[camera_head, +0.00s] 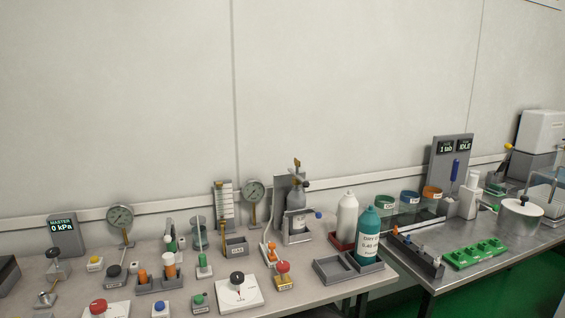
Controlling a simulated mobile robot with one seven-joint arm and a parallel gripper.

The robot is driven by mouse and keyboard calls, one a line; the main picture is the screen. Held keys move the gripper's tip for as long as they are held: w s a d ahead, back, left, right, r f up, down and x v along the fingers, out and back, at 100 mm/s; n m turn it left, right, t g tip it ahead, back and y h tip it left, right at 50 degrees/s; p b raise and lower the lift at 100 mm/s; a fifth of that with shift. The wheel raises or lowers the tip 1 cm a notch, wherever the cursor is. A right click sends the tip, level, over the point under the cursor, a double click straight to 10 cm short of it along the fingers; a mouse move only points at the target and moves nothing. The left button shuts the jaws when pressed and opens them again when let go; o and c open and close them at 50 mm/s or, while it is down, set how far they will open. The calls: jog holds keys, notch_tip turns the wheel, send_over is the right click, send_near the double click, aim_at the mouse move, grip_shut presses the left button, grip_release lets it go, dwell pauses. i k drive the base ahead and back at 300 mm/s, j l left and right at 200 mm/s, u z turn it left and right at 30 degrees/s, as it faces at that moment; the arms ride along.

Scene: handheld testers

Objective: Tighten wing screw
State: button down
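I cannot pick out the wing screw with certainty; the parts are small at this distance. A grey bottle with a brass valve (297,167) on top stands in a grey holder (299,228) at the back of the left bench. A small dark blue knob (318,215) sticks out at the right of that holder; I cannot tell whether it is a wing screw. My gripper is not in view.
The left bench (345,287) is crowded with dial gauges (120,217), buttons, a white dial plate (239,292) and a teal bottle (368,237). A metal bench (466,277) on the right holds green blocks (475,253) and a silver pot (520,219).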

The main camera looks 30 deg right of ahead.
aim_at(298, 164)
jog(key=i+l+u, duration=0.15)
jog(key=l, duration=0.3)
jog(key=i+l+u, duration=0.1)
jog(key=l, duration=0.35)
jog(key=l+u, duration=0.15)
jog(key=l, duration=0.3)
jog(key=i, duration=0.05)
